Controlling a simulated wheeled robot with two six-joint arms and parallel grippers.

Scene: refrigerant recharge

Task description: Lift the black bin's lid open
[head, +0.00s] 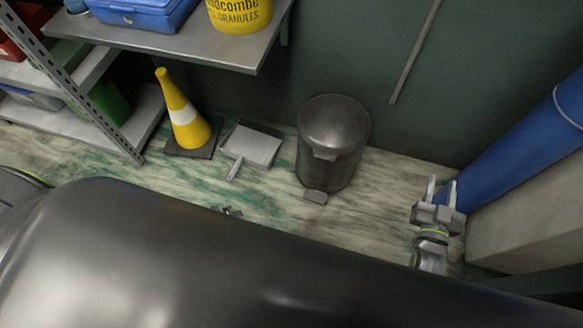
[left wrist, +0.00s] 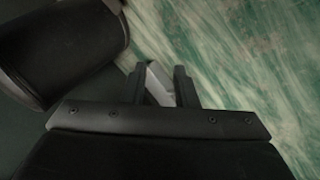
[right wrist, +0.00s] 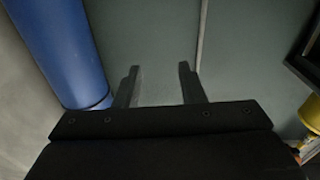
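The black bin (head: 330,168) stands upright on the floor against the dark green wall. Its domed lid (head: 334,120) is shut, and a small foot pedal (head: 315,196) sticks out at its front base. Part of the bin also shows at upper left in the left wrist view (left wrist: 65,50). My left gripper (head: 228,211) is mostly hidden behind a large dark body in the head view, left of the bin. Its fingers (left wrist: 160,85) are apart; a pale grey piece shows between them, unclear what. My right gripper (head: 440,190) is open and empty, right of the bin, fingers toward the wall.
A grey dustpan (head: 253,146) and a yellow cone (head: 183,115) are left of the bin. A shelf (head: 180,45) overhangs the back left. A blue cylinder (head: 515,135) leans at right above a pale block (head: 530,215).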

